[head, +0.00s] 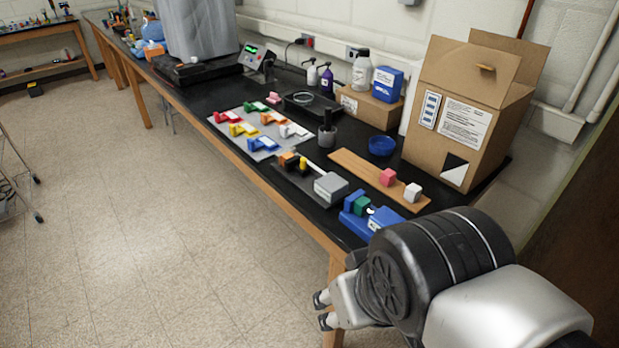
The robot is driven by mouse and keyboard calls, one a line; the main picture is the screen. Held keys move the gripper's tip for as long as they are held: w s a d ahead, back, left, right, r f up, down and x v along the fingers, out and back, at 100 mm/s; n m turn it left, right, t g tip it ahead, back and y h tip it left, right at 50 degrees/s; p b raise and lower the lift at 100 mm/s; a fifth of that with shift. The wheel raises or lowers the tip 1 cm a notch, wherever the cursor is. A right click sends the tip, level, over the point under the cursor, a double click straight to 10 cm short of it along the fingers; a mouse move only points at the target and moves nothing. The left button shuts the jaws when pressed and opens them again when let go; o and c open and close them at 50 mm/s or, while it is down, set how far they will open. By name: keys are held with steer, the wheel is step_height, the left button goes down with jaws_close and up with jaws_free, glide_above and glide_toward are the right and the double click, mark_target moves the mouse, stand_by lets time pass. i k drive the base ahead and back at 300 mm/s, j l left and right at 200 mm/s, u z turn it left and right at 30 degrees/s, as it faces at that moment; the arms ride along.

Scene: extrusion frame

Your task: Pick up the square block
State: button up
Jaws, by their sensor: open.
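A pink-red block (387,177) and a white block (412,192) sit apart on a wooden board (358,169) on the black bench. Both look roughly cube-shaped, and I cannot tell which one is the square block. My gripper (323,310) is at the lower middle of the head view, in front of the bench's near edge and over the floor. Its two fingertips are apart with nothing between them. It is well to the lower left of both blocks.
A blue device with a green part (361,206) stands at the bench's near end, and a grey box-shaped device (331,187) lies left of the board. A blue bowl (382,146) and an open cardboard box (468,110) stand behind. Coloured parts lie on a pale mat (222,127).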

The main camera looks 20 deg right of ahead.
mark_target(361, 205)
steer(key=i+j+z, duration=0.1)
steer(key=j+z, duration=0.65)
